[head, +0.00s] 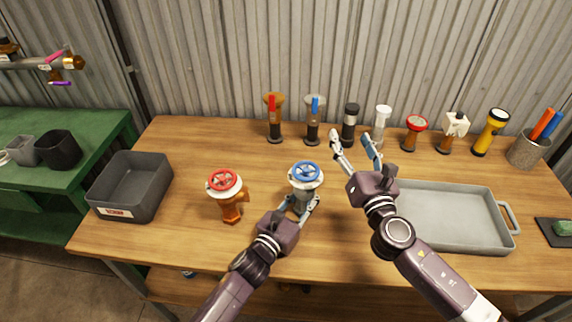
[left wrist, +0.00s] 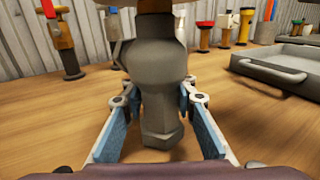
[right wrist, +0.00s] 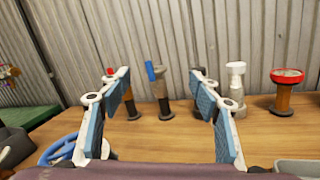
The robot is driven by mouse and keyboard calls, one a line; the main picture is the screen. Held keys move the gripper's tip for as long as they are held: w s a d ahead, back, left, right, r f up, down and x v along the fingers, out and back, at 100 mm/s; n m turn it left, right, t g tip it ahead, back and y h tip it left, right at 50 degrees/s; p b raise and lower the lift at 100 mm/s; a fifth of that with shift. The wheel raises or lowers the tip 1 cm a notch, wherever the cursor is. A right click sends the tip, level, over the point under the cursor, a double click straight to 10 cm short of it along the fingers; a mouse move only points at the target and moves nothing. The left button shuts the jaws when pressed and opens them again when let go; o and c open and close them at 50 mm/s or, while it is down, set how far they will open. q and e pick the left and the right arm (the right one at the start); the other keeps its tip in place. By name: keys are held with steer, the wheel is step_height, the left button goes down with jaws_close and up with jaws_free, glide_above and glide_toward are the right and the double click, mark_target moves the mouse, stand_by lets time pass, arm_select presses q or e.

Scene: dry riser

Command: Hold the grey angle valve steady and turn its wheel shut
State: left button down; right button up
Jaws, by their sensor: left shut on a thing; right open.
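The grey angle valve (head: 303,196) stands upright on the wooden table, with a blue wheel (head: 306,174) on top. My left gripper (head: 301,206) is shut on the valve's grey body, low down. In the left wrist view the grey body (left wrist: 160,85) stands between the fingers and the wheel is mostly out of frame. My right gripper (head: 355,145) is open and empty, raised to the right of and behind the valve. In the right wrist view part of the blue wheel (right wrist: 62,150) shows at lower left, outside the open fingers (right wrist: 160,85).
An orange valve with a red wheel (head: 224,183) stands left of the grey valve. A dark bin (head: 131,188) is at the left and a grey tray (head: 450,215) at the right. Several fittings and a yellow torch (head: 490,132) line the back. A tool cup (head: 526,152) stands far right.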

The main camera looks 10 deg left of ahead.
mark_target(319, 174)
steer(key=s+a+f+n+g+y, duration=0.1)
steer(key=s+n+g+y, duration=0.1)
steer(key=n+g+y, duration=0.2)
steer(key=s+a+f+n+g+y, duration=0.1)
steer(key=s+a+n+g+y, duration=0.1)
steer(key=s+n+g+y, duration=0.1)
steer(key=s+a+f+n+g+y, duration=0.1)
steer(key=s+f+n+g+y, duration=0.1)
steer(key=n+g+y, duration=0.3)
steer(key=shift+s+a+f+n+g, duration=0.1)
steer(key=shift+s+a+n+g, duration=0.2)
steer(key=shift+n, duration=0.35)
steer(key=shift+s+a+n+g, duration=0.1)
steer(key=shift+s+n+g, duration=0.3)
steer(key=shift+n, duration=0.25)
steer(key=x, duration=1.1)
steer(key=shift+a, duration=0.2)
steer(key=shift+c, duration=0.3)
steer(key=shift+w, duration=0.1)
steer(key=c, duration=1.2)
steer(key=shift+d, duration=0.1)
steer(key=shift+c, duration=0.2)
